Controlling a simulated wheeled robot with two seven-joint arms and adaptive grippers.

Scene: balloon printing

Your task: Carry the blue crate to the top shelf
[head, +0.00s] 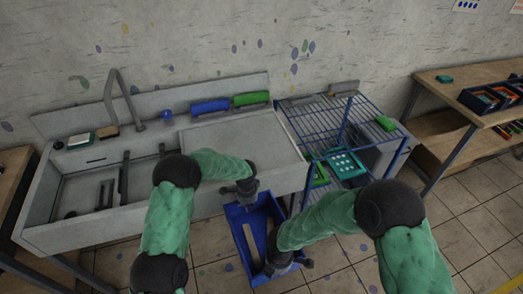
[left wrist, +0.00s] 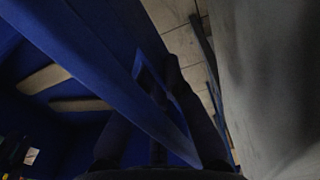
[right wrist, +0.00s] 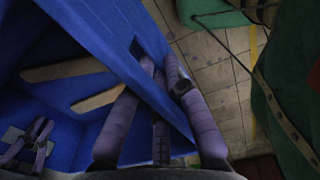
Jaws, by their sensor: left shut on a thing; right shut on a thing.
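The blue crate (head: 234,222) hangs in front of the sink's right end, above the tiled floor. My left gripper (head: 247,189) is shut on its far end wall, near the sink front. My right gripper (head: 283,264) is shut on its near end wall. In the left wrist view the crate's wall (left wrist: 85,45) runs between the fingers by a handle hole. The right wrist view shows the same grip on the crate's wall (right wrist: 105,45), with two pale strips at the bottom. No loose object shows clearly inside.
A blue wire rack (head: 318,118) stands right of the sink (head: 95,225), holding a teal tray (head: 344,163) and a green item (head: 386,123). A wooden shelf unit (head: 455,82) at the right holds dark crates (head: 490,96). Tiled floor (head: 440,225) is open at right.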

